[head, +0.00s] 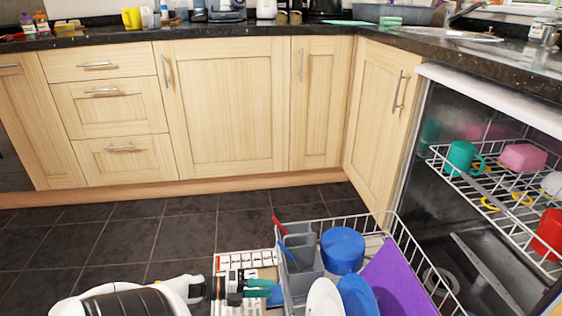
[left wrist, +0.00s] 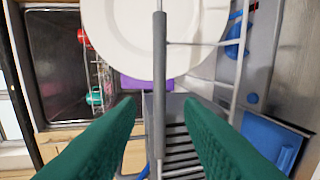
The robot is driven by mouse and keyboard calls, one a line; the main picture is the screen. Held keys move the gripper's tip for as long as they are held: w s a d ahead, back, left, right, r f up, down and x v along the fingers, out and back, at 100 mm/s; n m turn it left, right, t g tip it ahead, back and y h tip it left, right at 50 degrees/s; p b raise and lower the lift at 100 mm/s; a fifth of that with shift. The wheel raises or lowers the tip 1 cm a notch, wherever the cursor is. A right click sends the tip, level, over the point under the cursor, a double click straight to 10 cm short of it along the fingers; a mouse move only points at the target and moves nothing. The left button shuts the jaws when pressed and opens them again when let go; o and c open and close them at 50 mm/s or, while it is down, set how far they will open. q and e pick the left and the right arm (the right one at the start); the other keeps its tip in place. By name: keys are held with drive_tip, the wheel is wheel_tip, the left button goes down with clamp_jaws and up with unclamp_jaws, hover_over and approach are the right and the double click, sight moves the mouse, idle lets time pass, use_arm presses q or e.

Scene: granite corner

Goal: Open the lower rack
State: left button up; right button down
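The white wire lower rack (head: 408,236) stands out in front of the open dishwasher (head: 440,120). It holds a grey cutlery basket (head: 300,270), a blue round container (head: 342,250), a purple board (head: 395,280), a blue plate (head: 357,296) and a white plate (head: 323,300). My left gripper (head: 262,288) is at the rack's near left side. In the left wrist view its green fingers (left wrist: 160,105) are apart, with a grey bar (left wrist: 159,60) running between them. I cannot tell whether they touch it. My right gripper is not in view.
The upper rack (head: 480,190) holds a green mug (head: 461,158), a pink item (head: 522,157) and a red cup (head: 548,234). A white panel with dark markings (head: 228,262) lies beside the lower rack. Wooden cabinets line the back; the dark tiled floor (head: 120,240) at left is clear.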

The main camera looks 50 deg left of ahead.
use_arm(q)
drive_tip(key=shift+v, duration=1.5)
